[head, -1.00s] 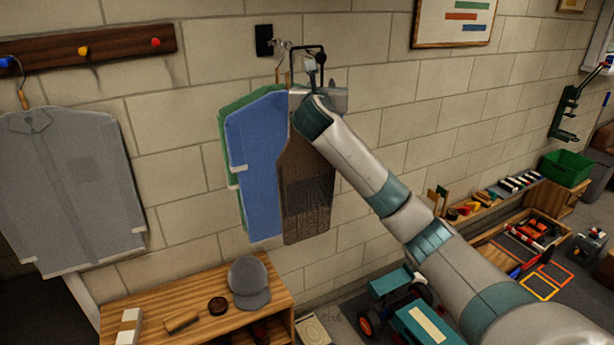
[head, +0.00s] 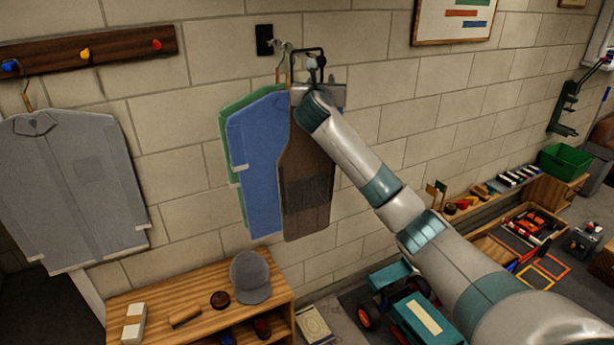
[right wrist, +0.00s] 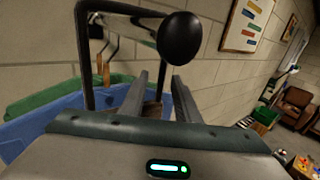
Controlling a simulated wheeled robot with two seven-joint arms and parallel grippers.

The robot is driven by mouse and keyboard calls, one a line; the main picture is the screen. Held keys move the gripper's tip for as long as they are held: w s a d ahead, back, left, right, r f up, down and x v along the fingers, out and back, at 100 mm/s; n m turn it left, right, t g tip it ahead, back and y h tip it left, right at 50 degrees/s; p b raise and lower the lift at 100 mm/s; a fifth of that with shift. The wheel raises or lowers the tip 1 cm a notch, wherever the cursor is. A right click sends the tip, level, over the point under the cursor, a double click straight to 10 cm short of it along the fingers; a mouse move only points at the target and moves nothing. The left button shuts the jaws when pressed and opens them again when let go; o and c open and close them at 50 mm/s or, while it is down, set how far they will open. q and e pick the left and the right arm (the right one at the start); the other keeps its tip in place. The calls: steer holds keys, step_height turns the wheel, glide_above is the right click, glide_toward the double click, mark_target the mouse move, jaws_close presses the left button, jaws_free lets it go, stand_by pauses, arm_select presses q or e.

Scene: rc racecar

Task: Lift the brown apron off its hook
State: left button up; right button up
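The brown apron (head: 306,190) hangs against the wall in the head view, in front of a blue garment (head: 258,165) and a green one. Its top is hidden behind my right gripper (head: 312,68), which is just in front of the hanging place. A metal hook (head: 284,46) sticks out from a black wall plate. In the right wrist view, the two fingers of my right gripper (right wrist: 160,90) stand apart. A small brown piece (right wrist: 152,108) shows between or behind them; I cannot tell whether they touch it. My left gripper is not in view.
A grey shirt (head: 75,185) hangs from a peg rail (head: 125,46) at the left. A wooden bench (head: 185,290) with a grey cap (head: 250,278) stands below. A teal toy vehicle (head: 420,318) is on the floor.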

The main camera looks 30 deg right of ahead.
jaws_close()
steer(key=shift+r, duration=0.1)
stand_by(1.2)
